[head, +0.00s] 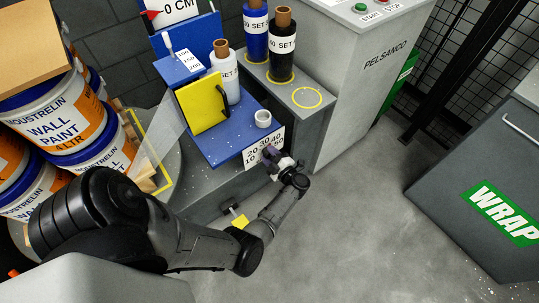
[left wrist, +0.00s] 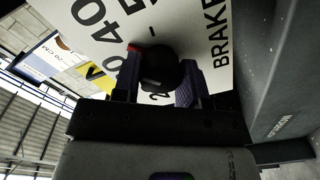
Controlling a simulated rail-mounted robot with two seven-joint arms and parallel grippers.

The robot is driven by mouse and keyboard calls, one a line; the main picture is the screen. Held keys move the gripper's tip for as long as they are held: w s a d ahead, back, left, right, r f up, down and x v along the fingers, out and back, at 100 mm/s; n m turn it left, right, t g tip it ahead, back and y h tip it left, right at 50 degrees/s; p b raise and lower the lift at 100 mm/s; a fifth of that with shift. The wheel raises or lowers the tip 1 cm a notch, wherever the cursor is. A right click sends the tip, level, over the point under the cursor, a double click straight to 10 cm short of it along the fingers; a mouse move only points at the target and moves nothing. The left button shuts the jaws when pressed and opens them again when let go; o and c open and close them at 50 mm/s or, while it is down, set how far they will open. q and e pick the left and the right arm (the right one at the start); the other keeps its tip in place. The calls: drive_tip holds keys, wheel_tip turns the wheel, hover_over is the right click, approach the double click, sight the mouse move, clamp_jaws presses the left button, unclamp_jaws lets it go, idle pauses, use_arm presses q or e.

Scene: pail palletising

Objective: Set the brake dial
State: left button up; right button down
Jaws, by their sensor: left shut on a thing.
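The brake dial is a round black knob (left wrist: 160,72) on a white label plate (head: 252,154) with black numbers, on the front of the blue wrapper unit. The plate (left wrist: 205,28) fills the top of the left wrist view, with "BRAKE" at its right. My left gripper (head: 277,163) is at the plate's lower right in the head view and covers the knob there. In the left wrist view its fingers (left wrist: 158,82) stand on both sides of the knob and are shut on it. A small red mark shows beside the knob; the dial's setting cannot be read. My right gripper is not in view.
Wall paint pails (head: 67,117) are stacked at the left, behind my left arm. A yellow panel (head: 203,103) and film rolls (head: 255,30) stand on the machine. A grey control cabinet (head: 365,70) is behind, and a WRAP cabinet (head: 485,170) is at the right. Floor between is clear.

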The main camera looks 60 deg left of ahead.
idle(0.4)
use_arm(q)
drive_tip(key=o, duration=0.9)
drive_tip(key=shift+o, duration=0.2)
